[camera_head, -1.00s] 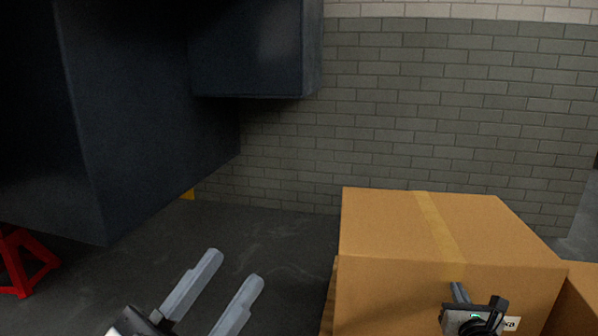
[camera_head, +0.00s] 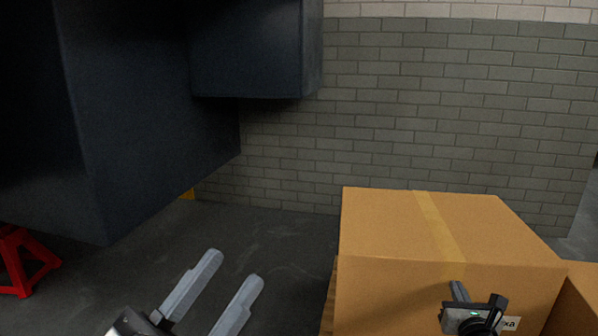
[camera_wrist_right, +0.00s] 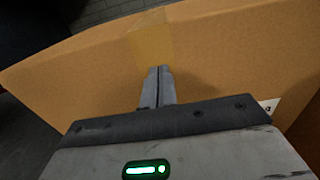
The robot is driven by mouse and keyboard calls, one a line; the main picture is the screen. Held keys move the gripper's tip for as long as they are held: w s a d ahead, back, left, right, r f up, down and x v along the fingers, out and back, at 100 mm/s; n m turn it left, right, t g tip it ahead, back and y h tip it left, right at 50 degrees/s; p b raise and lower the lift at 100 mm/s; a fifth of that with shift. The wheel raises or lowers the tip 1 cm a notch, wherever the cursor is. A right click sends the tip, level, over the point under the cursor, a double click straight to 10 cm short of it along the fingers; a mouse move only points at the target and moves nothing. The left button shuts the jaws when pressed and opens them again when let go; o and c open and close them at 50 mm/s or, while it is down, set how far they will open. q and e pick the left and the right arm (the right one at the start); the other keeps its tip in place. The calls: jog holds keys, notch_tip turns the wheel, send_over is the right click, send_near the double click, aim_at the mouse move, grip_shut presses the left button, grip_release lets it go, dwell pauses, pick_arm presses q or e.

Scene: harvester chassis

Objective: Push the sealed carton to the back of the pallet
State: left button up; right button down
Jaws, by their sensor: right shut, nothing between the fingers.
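The sealed carton (camera_head: 398,226) is a large brown box with a strip of tape over its top. It stands at the lower right in the head view and its front face fills much of the right wrist view (camera_wrist_right: 222,62). My right gripper (camera_head: 456,288) is shut and empty at the carton's front face, below the tape; its closed fingers (camera_wrist_right: 157,74) point at that face in the wrist view. I cannot tell whether the tips touch it. My left gripper (camera_head: 232,268) is open and empty over the floor, left of the carton.
A pallet edge (camera_head: 328,308) shows at the carton's left side. Another brown box (camera_head: 578,300) stands right of it. A brick wall (camera_head: 440,110) is behind. A dark chassis (camera_head: 140,110) hangs at upper left, with a red stand (camera_head: 24,262) below. The floor between is clear.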

jog(key=shift+w+d+r+b, duration=0.1)
jog(key=shift+w+d+b, duration=0.1)
jog(key=shift+w, duration=1.05)
jog(key=shift+w+d+b, duration=0.1)
jog(key=shift+w+d, duration=0.1)
jog(key=shift+w, duration=1)
jog(key=p, duration=0.5)
send_near(452, 277)
jog(key=shift+w, duration=1.3)
jog(key=shift+d+f, duration=0.35)
jog(key=shift+d, duration=0.05)
